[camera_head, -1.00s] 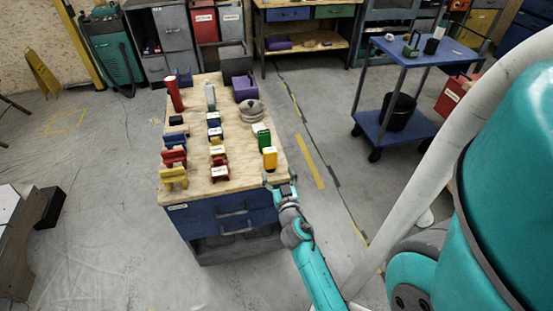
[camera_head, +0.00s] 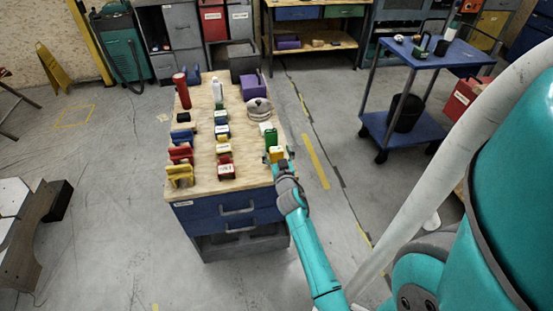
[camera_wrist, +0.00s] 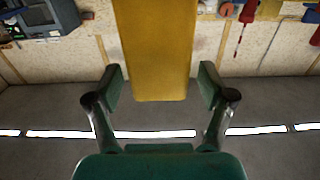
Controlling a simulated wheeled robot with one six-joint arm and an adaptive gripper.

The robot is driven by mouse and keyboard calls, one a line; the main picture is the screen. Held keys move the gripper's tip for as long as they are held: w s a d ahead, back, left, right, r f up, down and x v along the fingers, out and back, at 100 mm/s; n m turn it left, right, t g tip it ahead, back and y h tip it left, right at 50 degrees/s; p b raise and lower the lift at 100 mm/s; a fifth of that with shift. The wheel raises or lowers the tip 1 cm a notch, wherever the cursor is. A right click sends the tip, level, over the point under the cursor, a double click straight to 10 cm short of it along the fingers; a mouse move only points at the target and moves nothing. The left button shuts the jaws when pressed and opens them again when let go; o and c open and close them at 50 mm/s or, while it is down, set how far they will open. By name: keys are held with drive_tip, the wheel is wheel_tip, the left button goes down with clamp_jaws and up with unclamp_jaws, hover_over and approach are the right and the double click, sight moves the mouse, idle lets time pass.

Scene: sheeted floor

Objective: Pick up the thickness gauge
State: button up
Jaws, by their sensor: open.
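A yellow block-shaped item (camera_head: 276,153) stands at the front right of the wooden bench top (camera_head: 205,147); it seems to be the thickness gauge, though no label on it is readable. In the wrist view the yellow item (camera_wrist: 155,45) fills the upper middle, between the two fingers. My gripper (camera_wrist: 161,84) is open, with a finger on either side of it and a gap visible at least on the right. In the head view my gripper (camera_head: 280,164) is at the item's near side and hides its lower part.
A green item (camera_head: 271,138) stands just behind the yellow one. Rows of small coloured items (camera_head: 224,160) lie to the left, with round grey things (camera_head: 259,108) and a purple box (camera_head: 253,86) farther back. A blue cart (camera_head: 430,50) stands at right. Floor right of the bench is clear.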

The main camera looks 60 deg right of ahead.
drive_tip(key=shift+w+d, duration=0.1)
drive_tip(key=c, duration=1.4)
drive_tip(key=shift+o, duration=0.2)
drive_tip(key=shift+r, duration=0.15)
